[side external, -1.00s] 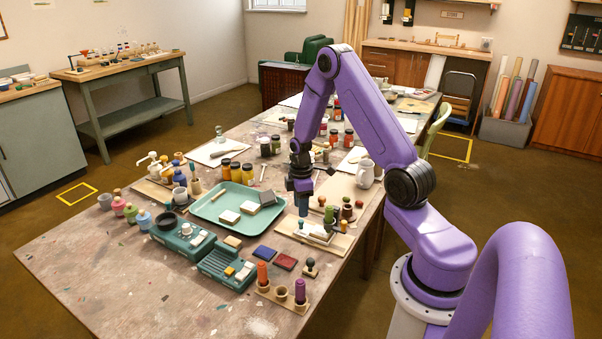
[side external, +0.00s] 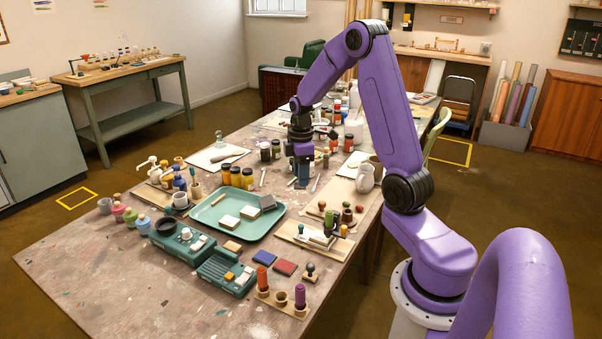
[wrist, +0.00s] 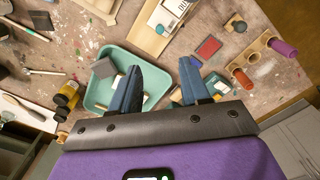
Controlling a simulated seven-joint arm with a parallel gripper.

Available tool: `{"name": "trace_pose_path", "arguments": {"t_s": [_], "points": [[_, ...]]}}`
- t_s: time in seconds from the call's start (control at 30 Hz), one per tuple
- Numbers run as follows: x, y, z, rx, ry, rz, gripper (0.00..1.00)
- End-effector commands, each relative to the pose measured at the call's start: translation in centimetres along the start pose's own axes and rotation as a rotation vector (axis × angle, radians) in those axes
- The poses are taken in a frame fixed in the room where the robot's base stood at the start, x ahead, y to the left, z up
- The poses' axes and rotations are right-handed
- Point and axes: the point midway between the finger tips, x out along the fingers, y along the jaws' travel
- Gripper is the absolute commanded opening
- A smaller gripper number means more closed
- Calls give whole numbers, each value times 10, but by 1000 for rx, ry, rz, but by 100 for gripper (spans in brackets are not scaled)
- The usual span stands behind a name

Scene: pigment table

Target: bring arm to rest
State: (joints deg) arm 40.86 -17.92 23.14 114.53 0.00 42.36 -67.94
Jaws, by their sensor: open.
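My purple arm ends in my gripper (side external: 302,175), with dark blue fingers pointing down over the middle of the table, beyond the green tray in the side external view. In the wrist view my gripper (wrist: 158,85) shows two blue fingers spread apart with nothing between them. The fingers look to be above the table; I cannot tell the exact height. The green tray (side external: 212,220) holds pale blocks and a grey block (side external: 267,203).
A wooden board with stamps (side external: 318,240) and a teal device (side external: 226,270) lie nearer. The table's near left corner is clear.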

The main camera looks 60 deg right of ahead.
Motion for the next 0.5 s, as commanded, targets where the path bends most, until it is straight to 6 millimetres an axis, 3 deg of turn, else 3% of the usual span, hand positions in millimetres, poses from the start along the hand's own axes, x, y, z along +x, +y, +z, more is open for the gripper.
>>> {"name": "trace_pose_path", "arguments": {"t_s": [0.27,0.37,0.5], "points": [[-2,-5,-6,-9,1,2,46],[-8,-19,-22,-25,2,5,46],[-21,-57,-54,-60,5,6,46]]}}
